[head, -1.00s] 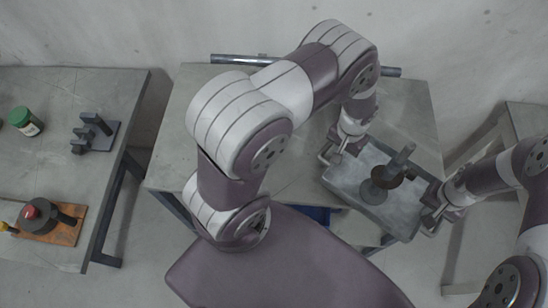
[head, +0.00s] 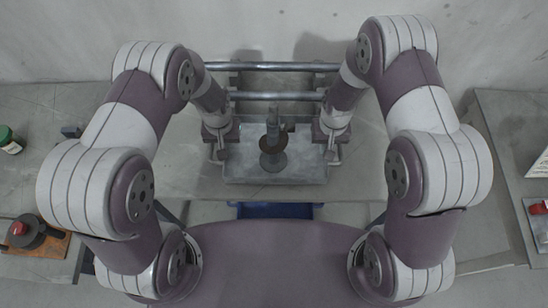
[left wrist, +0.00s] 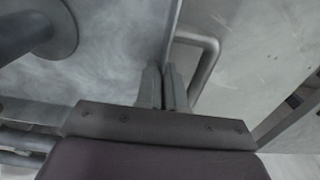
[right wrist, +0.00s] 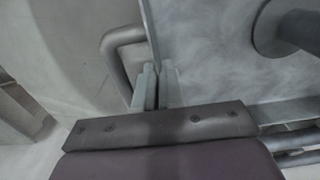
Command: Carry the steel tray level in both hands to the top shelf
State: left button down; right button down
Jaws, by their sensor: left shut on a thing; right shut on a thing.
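The steel tray (head: 240,168) is in the middle of the head view, square to me and seemingly level. A dark part with a round disc and a post (head: 272,158) stands upright on it. My left gripper (head: 217,150) is shut on the tray's left side by its bent-rod handle (left wrist: 208,58). My right gripper (head: 333,150) is shut on the right side by the other handle (right wrist: 112,42). Both wrist views show closed fingertips at the tray wall, in the left (left wrist: 163,88) and right (right wrist: 155,88). My grippers partly hide the handles in the head view. I cannot tell which surface is the top shelf.
Two steel bars (head: 270,67) run across behind the tray. A blue bin (head: 275,210) shows below, in front. A bench at left holds a green-lidded jar (head: 10,140) and a red-topped part (head: 28,232). Another bench (head: 510,110) stands at right.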

pick_arm(q)
jog(key=shift+w+d, duration=0.1)
jog(key=shift+w, duration=0.05)
pick_arm(e)
jog(key=shift+d, duration=0.1)
jog(key=shift+f, duration=0.1)
